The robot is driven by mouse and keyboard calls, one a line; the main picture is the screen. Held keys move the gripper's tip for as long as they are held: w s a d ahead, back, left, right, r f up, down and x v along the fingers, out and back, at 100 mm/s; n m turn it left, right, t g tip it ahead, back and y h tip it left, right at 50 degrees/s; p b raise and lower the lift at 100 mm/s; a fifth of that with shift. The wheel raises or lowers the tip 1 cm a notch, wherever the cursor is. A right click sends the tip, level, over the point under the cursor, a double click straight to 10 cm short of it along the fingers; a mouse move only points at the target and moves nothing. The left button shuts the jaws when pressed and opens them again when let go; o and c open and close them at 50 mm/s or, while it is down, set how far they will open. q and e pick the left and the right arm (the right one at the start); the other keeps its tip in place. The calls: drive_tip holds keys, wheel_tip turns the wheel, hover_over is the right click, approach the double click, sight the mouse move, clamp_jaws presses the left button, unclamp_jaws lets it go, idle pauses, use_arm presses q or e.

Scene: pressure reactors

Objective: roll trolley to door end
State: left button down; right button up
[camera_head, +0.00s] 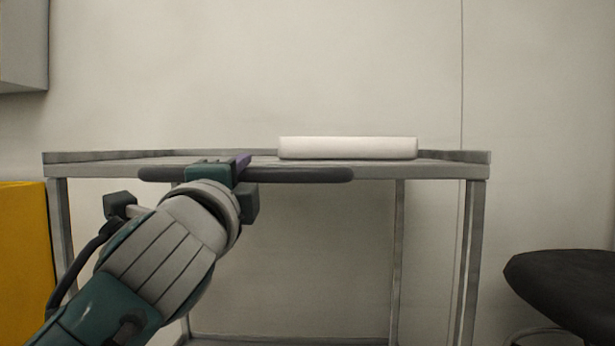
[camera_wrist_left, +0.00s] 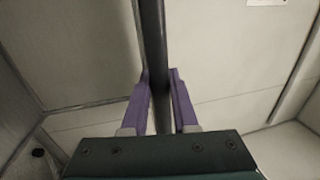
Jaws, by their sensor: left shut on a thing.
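The trolley is a grey metal frame with a flat top (camera_head: 455,157) and thin legs, standing in front of me in the head view. A dark push handle (camera_head: 305,175) runs along its near edge. My left gripper (camera_head: 243,165) is at the handle, left of its middle. In the left wrist view its two purple fingers (camera_wrist_left: 161,105) stand on either side of the dark handle bar (camera_wrist_left: 152,45), shut on it. A white flat block (camera_head: 347,148) lies on the trolley top. My right gripper is in neither view. No door shows.
A plain pale wall (camera_head: 250,70) stands behind the trolley. A yellow cabinet (camera_head: 22,260) is at the left, close to the trolley's left leg. A black stool seat (camera_head: 565,285) is at the lower right. A grey box (camera_head: 22,45) hangs at the upper left.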

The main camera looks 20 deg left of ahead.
use_arm(q)
drive_tip(key=shift+d+r, duration=0.1)
drive_tip(key=shift+d, duration=0.05)
drive_tip(key=c, duration=0.7)
unclamp_jaws()
drive_tip(key=p+v, duration=0.1)
drive_tip(key=v, duration=0.9)
drive_tip(key=shift+w, duration=0.1)
